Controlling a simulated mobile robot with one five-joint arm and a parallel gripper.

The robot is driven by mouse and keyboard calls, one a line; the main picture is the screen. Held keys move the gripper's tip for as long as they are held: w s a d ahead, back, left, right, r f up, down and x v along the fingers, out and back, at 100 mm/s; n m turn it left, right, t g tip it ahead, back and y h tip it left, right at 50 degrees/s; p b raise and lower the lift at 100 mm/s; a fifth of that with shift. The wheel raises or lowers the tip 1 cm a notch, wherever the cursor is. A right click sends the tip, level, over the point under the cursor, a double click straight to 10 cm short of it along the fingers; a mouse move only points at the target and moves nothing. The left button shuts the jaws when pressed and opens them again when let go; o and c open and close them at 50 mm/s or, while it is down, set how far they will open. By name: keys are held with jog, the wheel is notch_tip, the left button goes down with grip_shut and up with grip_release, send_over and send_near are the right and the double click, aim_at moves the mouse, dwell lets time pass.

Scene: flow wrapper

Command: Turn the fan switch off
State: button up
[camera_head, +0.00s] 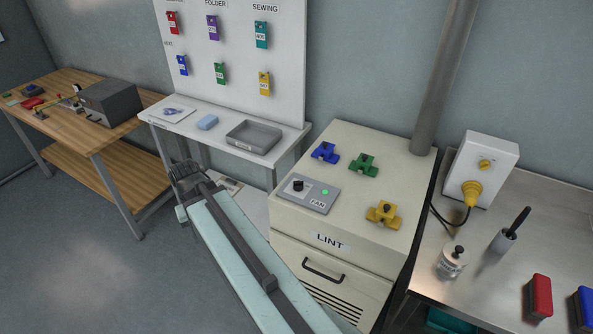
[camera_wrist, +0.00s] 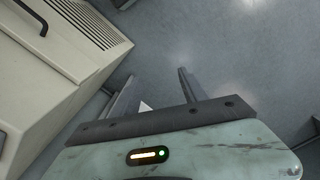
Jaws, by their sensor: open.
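The fan switch is a black knob (camera_head: 298,185) on a grey panel (camera_head: 309,207) labelled FAN, on top of the cream LINT cabinet (camera_head: 285,222). A green lamp (camera_head: 325,191) beside the knob looks lit. The knob's exact setting is too small to read. My gripper (camera_head: 182,168) is left of the cabinet, in front of the white table and apart from the switch. In the wrist view my gripper (camera_wrist: 156,82) has its two fingers spread, with nothing between them. The fan switch is not in the wrist view.
Blue (camera_head: 325,152), green (camera_head: 362,164) and yellow (camera_head: 383,213) valve-like pieces stand on the cabinet around the panel. A grey tray (camera_head: 254,137) lies on the white table. A pipe (camera_head: 446,75) rises behind the cabinet. The cabinet front (camera_wrist: 75,45) shows in the wrist view, beside open floor.

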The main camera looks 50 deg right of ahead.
jog(key=s+d+r+m+p, duration=0.25)
jog(key=d+r+p, duration=0.2)
jog(key=d, duration=0.35)
jog(key=s+d+r+m+p, duration=0.1)
jog(key=d+r+m+p, duration=0.2)
jog(key=d+r, duration=0.4)
notch_tip(320, 180, up, 4)
jog(key=m+p, duration=0.5)
jog(key=m, duration=0.1)
send_over(298, 181)
jog(key=shift+r, duration=0.2)
jog(key=shift+s+d+f, duration=0.1)
jog(key=shift+d, duration=0.05)
notch_tip(298, 181, down, 8)
jog(key=b, duration=0.8)
jog(key=shift+f, duration=0.1)
grip_shut()
